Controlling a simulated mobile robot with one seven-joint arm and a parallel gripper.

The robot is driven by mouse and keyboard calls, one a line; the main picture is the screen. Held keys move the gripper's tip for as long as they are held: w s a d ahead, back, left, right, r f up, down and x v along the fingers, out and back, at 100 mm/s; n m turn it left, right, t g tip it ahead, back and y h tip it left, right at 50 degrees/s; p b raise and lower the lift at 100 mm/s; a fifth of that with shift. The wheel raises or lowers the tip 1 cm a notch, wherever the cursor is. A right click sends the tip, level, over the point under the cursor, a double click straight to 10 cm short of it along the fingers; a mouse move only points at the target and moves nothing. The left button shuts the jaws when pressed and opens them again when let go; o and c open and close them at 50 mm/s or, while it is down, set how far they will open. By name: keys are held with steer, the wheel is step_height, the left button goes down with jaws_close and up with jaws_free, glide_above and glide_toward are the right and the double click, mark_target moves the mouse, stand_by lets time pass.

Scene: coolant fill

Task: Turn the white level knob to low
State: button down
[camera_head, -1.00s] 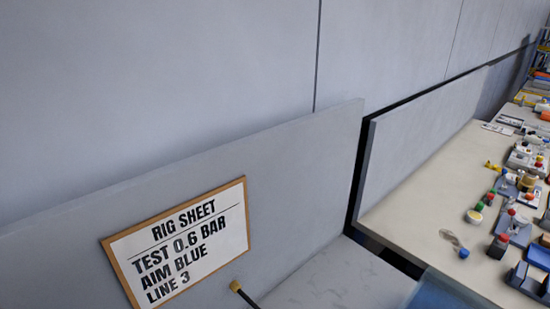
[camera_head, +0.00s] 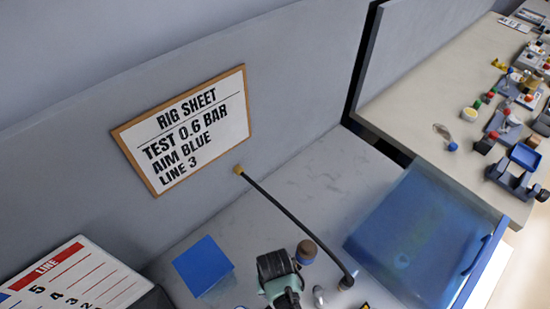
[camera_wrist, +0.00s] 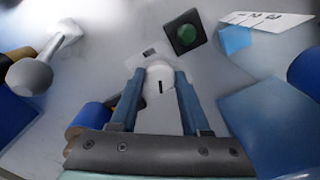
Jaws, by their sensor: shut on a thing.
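The white level knob (camera_wrist: 160,79) shows in the wrist view as a round white cap with a short black mark on it. The mark runs roughly up and down in that picture. My gripper (camera_wrist: 160,86) has its two blue fingers closed on the knob's left and right sides. A small label lies just beyond the knob, too blurred to read. In the head view my dark and teal wrist (camera_head: 281,280) shows at the bottom edge; the knob and fingertips cannot be made out there.
A black box with a green button (camera_wrist: 185,34) is beyond the knob. A grey lever (camera_wrist: 38,72) and a blue-and-tan cylinder (camera_wrist: 88,122) are left.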

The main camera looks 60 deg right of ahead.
steer(key=shift+n+p, duration=0.45)
steer(key=shift+n, duration=1.25)
steer(key=shift+c, duration=1.9)
jaws_free()
step_height(320, 180, up, 13)
steer(key=b, duration=0.1)
steer(key=shift+w+n, duration=0.15)
steer(key=shift+n, duration=0.15)
